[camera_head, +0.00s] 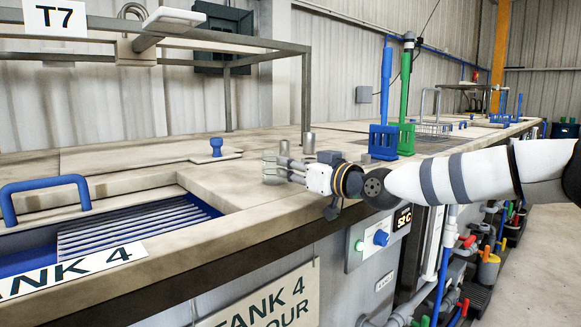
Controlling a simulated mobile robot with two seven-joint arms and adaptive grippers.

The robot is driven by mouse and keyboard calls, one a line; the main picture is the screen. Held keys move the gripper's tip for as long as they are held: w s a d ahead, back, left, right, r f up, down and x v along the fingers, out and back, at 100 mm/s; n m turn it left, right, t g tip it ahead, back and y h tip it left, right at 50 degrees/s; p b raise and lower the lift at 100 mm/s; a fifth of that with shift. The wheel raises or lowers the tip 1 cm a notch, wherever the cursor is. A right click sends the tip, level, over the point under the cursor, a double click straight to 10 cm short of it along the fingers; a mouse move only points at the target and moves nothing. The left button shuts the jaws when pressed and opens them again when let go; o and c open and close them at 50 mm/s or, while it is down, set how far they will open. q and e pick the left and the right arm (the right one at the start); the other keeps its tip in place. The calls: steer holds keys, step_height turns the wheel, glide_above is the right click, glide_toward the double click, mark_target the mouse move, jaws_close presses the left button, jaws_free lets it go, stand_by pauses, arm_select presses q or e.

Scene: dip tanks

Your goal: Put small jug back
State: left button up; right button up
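My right gripper (268,168) reaches in from the right, low over the tank-top counter (240,200) near its front edge. Its fingers point left, and the picture is too small to tell how far apart they are. No handle or spout marks out a small jug for certain. Two small grey metal cylinders, one (308,143) just behind the gripper and another (284,147) to its left, stand upright on the counter. Either could be the jug, but I cannot tell. I see nothing clearly held between the fingers. My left gripper is not in view.
A lid with a blue knob (216,147) lies left of the gripper. An open tank with a blue handle (45,186) and slatted rack is at front left. Blue (384,135) and green (405,130) upright tools stand behind my forearm. A metal frame (306,95) rises behind.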

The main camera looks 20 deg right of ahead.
steer(key=shift+o, duration=0.3)
steer(key=shift+s+r, duration=0.1)
steer(key=shift+r, duration=0.1)
steer(key=shift+s+d+r, duration=0.1)
steer(key=shift+s+r, duration=0.05)
steer(key=shift+s, duration=0.15)
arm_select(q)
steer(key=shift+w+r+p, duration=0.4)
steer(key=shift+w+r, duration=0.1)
arm_select(e)
steer(key=v, duration=1.1)
steer(key=shift+s, duration=0.15)
